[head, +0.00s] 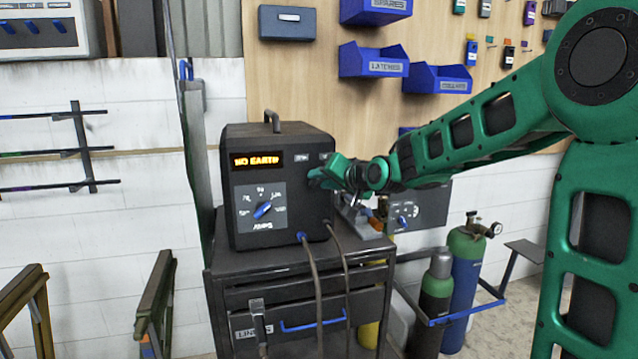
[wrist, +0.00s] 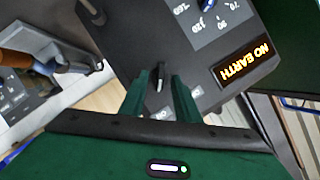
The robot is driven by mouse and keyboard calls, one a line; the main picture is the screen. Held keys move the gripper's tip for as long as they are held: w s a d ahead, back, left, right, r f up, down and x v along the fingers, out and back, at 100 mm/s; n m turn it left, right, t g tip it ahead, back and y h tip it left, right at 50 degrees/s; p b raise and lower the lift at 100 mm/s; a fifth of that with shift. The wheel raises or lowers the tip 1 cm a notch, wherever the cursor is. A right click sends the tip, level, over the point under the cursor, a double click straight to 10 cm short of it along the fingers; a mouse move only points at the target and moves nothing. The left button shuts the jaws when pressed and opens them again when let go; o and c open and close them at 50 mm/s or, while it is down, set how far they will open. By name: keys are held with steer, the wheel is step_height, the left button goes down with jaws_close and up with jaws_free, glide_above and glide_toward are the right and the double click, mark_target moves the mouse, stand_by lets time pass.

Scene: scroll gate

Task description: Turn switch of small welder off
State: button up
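A black box welder (head: 285,140) stands on a dark cart, with a lit orange "NO EARTH" display (head: 257,160) and a blue-pointer AMPS dial (head: 262,210) on its front. My gripper (head: 318,174) is at the upper right of that front. In the wrist view, a small dark switch (wrist: 161,79) shows on the welder's panel (wrist: 140,45) between the two green fingertips (wrist: 160,85). The fingers stand apart with a gap on each side of the switch; contact cannot be told. In the head view my gripper hides the switch. Its position cannot be read clearly.
The dark cart (head: 305,277) has a drawer with a blue handle, and cables hang in front of it. A second dark panel with a blue knob (head: 403,221) is behind my gripper. Gas cylinders (head: 465,270) stand at right. Blue bins (head: 373,62) hang on the board above.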

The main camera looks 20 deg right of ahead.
steer(key=shift+w+a+f, duration=0.15)
steer(key=shift+w+f, duration=0.05)
steer(key=shift+w, duration=0.3)
jaws_close()
steer(key=shift+a, duration=0.1)
steer(key=n+h, duration=0.4)
steer(key=n, duration=0.1)
steer(key=a+n+h, duration=0.1)
steer(key=n, duration=0.2)
steer(key=shift+g+h, duration=0.3)
steer(key=shift+h, duration=0.1)
steer(key=shift+a+n+h, duration=0.15)
steer(key=shift+n+h, duration=0.65)
steer(key=shift+n, duration=0.6)
